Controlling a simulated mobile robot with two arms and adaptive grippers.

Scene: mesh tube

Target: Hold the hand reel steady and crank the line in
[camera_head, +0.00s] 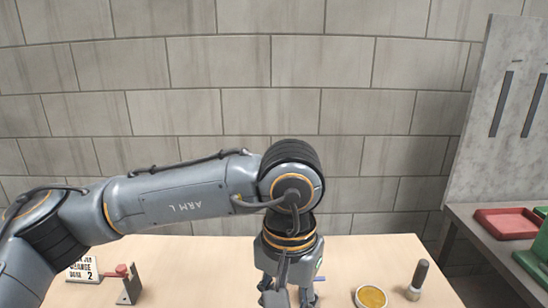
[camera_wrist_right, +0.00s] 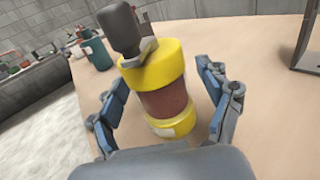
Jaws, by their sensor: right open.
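The hand reel (camera_wrist_right: 165,98) stands in the right wrist view, with yellow ends and a reddish-brown wound middle. A dark crank handle (camera_wrist_right: 119,28) sticks up from a grey arm on its near-top end. My right gripper (camera_wrist_right: 160,122) is open, its fingers on either side of the reel with gaps visible. My left gripper (camera_head: 286,290) points down over the table in the head view; its tips are cut off by the lower edge. No grip on anything shows there.
A side bench at right holds a red tray (camera_head: 505,224). A teal cup (camera_wrist_right: 97,53) stands near the table edge.

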